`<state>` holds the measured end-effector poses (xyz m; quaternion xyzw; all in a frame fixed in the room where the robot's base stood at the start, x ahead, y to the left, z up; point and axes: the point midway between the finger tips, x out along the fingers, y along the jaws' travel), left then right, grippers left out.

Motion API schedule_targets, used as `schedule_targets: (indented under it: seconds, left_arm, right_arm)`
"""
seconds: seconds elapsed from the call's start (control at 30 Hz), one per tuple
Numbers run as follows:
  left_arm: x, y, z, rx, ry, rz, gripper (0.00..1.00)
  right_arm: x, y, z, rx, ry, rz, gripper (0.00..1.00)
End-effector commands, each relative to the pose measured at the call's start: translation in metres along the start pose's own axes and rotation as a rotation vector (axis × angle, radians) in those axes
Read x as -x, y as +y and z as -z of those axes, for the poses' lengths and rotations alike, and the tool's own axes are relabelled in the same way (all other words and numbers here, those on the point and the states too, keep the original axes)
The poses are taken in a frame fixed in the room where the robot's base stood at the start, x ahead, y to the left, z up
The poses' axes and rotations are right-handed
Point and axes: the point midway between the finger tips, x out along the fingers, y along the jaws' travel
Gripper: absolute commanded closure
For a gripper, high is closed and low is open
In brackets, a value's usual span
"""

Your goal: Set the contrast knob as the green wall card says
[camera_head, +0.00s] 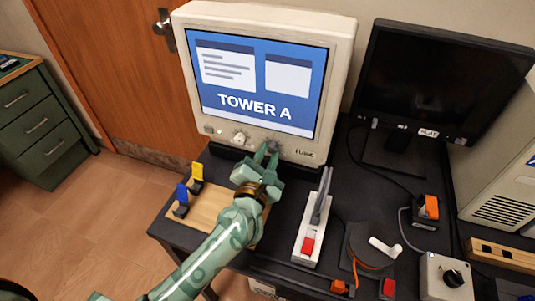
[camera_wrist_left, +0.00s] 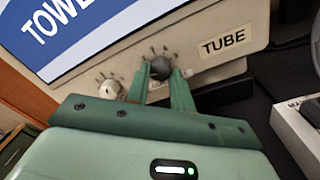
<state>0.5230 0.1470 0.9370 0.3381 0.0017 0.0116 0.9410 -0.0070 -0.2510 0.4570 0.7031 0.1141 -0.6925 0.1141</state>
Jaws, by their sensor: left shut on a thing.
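A beige tube monitor (camera_head: 345,60) shows "TOWER A" on a blue screen. Two knobs sit on its lower front: a pale knob (camera_head: 240,138) on the left and a dark knob (camera_wrist_left: 160,66) to its right. My green left gripper (camera_head: 267,152) is shut on the dark knob, one finger on each side. The pale knob (camera_wrist_left: 110,90) is free beside the fingers in the left wrist view. Small marks ring both knobs but are too small to read, so I cannot tell which is contrast. No green wall card is in view. My right gripper is not in view.
A wooden board (camera_head: 207,211) with blue and yellow levers lies left of my arm. A white-based lever unit (camera_head: 308,245) stands to its right. A dark flat monitor (camera_head: 445,80), a grey knob box (camera_head: 445,280) and cables fill the right side.

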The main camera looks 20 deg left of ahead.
Motion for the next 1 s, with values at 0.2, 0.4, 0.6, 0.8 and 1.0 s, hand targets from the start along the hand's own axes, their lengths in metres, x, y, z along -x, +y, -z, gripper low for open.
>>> schedule_targets:
  seconds: [0.2,0.4,0.6,0.8,1.0]
  left_arm:
    - [0.000,0.002,-0.003,-0.145,-0.007,-0.004,1.00]
    - [0.000,0.003,-0.003,-0.305,-0.015,-0.009,1.00]
    - [0.000,0.002,-0.002,-0.450,-0.020,-0.014,1.00]
    - [0.000,0.001,-0.001,-0.556,-0.025,-0.016,1.00]
    - [0.000,0.000,0.000,-0.612,-0.028,-0.018,1.00]
  right_arm:
    - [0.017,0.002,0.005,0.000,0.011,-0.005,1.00]
    - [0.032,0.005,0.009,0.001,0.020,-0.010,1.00]
    - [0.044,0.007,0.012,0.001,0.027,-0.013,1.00]
    - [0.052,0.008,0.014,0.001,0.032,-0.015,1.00]
    - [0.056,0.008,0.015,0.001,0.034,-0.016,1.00]
